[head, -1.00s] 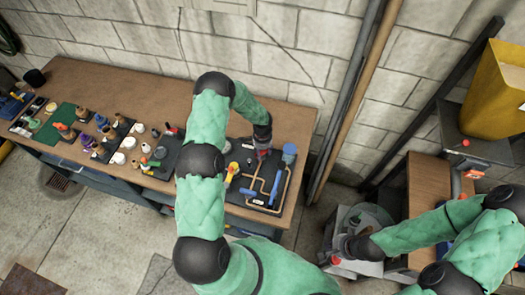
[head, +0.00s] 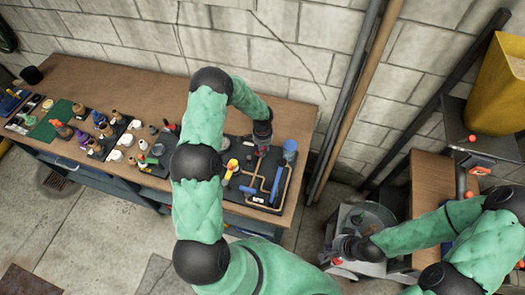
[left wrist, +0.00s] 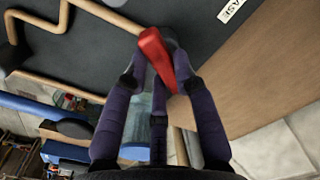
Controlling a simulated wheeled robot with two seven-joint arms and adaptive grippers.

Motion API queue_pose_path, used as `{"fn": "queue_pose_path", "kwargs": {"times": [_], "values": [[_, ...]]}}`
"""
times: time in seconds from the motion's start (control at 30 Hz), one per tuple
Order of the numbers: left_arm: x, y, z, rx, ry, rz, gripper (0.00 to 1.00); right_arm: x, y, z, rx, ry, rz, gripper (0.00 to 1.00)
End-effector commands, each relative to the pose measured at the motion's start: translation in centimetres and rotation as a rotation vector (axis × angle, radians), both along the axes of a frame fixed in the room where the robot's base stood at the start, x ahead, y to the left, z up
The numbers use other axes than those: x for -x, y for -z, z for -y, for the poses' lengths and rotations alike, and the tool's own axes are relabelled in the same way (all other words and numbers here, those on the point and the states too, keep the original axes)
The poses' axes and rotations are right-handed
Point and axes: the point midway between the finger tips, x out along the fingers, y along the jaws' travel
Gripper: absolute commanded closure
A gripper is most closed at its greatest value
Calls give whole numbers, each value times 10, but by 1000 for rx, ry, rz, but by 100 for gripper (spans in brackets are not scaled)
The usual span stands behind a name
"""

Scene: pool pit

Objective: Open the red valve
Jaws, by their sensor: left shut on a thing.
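The red valve handle (left wrist: 158,58) shows in the left wrist view as a red lever between my left gripper's dark purple fingers (left wrist: 155,65). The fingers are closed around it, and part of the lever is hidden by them. In the head view my left gripper (head: 262,143) is over the back of the dark pipe board (head: 247,175), and the valve is mostly hidden beneath it. Copper pipes run across this board. My right gripper (head: 347,247) is far from the valve, at the lower right beside a grey box; its fingers are too small to read.
Bottles and jars line the bench (head: 95,85) at left. Leaning poles (head: 350,95) stand to the right.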

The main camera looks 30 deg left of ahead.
Motion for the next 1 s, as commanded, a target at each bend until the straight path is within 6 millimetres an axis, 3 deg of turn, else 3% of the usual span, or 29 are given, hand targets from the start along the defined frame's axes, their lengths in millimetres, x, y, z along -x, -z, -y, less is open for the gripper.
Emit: {"fn": "queue_pose_path", "kwargs": {"times": [0.03,0.1,0.5,1.0], "values": [[-1,6,0,-1,-36,3,100,0,14,0,0,0,0,100],[-2,6,0,-1,-93,4,100,0,25,0,0,0,0,100],[-3,5,1,1,-406,2,100,0,75,0,0,0,0,100],[-4,1,0,0,-574,2,100,0,96,0,0,0,0,100]]}}
